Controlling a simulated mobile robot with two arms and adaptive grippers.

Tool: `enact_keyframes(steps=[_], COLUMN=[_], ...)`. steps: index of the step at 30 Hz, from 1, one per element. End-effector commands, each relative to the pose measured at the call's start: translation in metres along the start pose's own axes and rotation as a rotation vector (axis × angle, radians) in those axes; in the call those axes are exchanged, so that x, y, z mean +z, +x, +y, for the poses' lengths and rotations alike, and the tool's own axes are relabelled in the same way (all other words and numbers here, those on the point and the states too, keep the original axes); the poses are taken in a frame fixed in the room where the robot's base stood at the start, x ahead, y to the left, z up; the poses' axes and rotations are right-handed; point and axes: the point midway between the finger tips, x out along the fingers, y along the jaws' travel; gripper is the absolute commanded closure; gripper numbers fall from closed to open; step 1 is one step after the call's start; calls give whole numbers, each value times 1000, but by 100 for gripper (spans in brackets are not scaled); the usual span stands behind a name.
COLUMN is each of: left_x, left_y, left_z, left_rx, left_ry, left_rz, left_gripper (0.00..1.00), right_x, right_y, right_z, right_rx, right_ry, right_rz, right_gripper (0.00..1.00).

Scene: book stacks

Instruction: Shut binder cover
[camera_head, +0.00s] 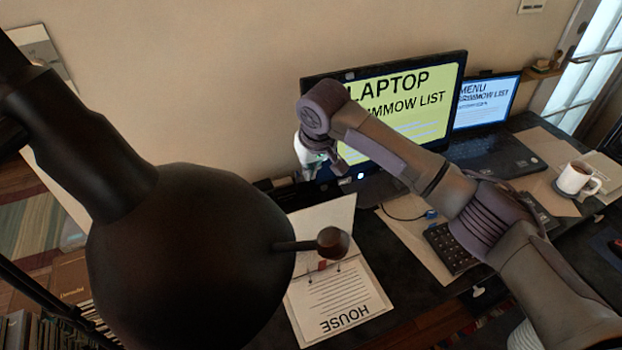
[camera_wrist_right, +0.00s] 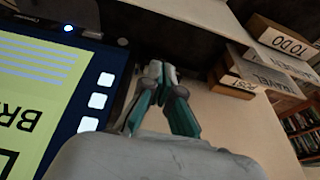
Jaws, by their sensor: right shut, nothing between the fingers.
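A binder lies open on the desk, with a printed page (camera_head: 335,300) marked HOUSE on its near side and metal rings across its middle. Its pale cover (camera_head: 325,226) extends toward the back of the desk, beyond the rings; I cannot tell how far it is tilted. Part of its left side is hidden by a dark round shape. My right gripper (camera_head: 322,160) is above and beyond the cover, in front of the monitor's left edge, apart from the binder. In the right wrist view its fingers (camera_wrist_right: 160,88) are shut and empty. My left gripper is not in view.
The monitor (camera_head: 425,100) stands behind my right arm, with a laptop (camera_head: 485,110) to its right. A mug (camera_head: 577,179) is at the right. A keypad (camera_head: 450,248) is right of the binder. A large dark lamp-like shape (camera_head: 190,260) blocks the left foreground.

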Motion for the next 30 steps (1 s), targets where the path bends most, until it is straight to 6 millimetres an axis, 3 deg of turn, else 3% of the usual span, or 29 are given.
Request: enact_keyframes(steps=[14, 22, 30], left_x=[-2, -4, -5], left_y=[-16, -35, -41], left_z=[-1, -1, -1], left_rx=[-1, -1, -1], left_ry=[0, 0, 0], left_rz=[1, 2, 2], left_gripper=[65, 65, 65], right_x=[1, 25, 38], right_y=[83, 72, 70], right_z=[0, 1, 0], right_rx=[1, 1, 0], right_ry=[0, -3, -4], right_rz=[-2, 1, 1], right_gripper=[100, 100, 100])
